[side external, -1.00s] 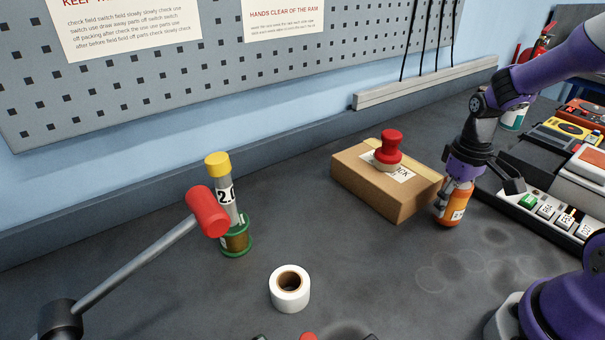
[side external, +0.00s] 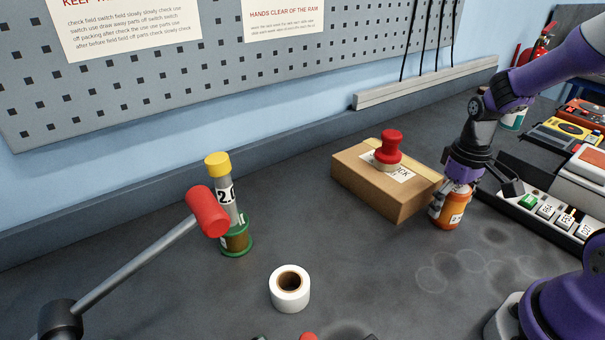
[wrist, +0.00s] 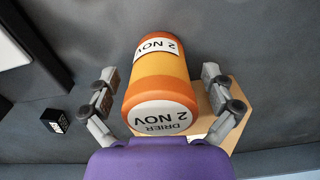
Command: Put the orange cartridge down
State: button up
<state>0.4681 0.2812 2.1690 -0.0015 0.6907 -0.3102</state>
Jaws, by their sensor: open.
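The orange cartridge (side external: 455,212) stands upright on the dark bench, right beside the cardboard box's right end. In the wrist view the cartridge (wrist: 160,79) shows a white end labelled "DRIER 2 NOV" and a dated side label. My gripper (side external: 450,198) is around the cartridge from above, its fingers open. In the wrist view my gripper's two fingers (wrist: 159,82) lie on either side of the cartridge, with a gap on each side.
The cardboard box (side external: 365,188) carries a red-handled stamp (side external: 390,147). A white tape roll (side external: 290,289), a yellow-capped tube in a green holder (side external: 235,240) and a red-ended lever (side external: 207,211) are further left.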

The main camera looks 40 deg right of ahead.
jog(key=r, duration=1.2)
jog(key=shift+a, duration=0.25)
jog(key=s+a+r+n+t, duration=0.1)
jog(key=a+r+t, duration=0.1)
jog(key=a, duration=0.4)
jog(key=shift+s+a+r+t+h, duration=0.15)
jog(key=shift+a+r+t+h, duration=0.15)
jog(key=shift+t, duration=0.2)
jog(key=a+t, duration=0.1)
jog(key=s+a, duration=0.1)
jog(key=a, duration=0.1)
jog(key=s+a+t, duration=0.1)
jog(key=a, duration=0.1)
jog(key=shift+s+r+n+t, duration=0.2)
jog(key=shift+n+t, duration=0.1)
jog(key=shift+n, duration=0.1)
jog(key=c, duration=0.3)
jog(key=shift+w, duration=0.1)
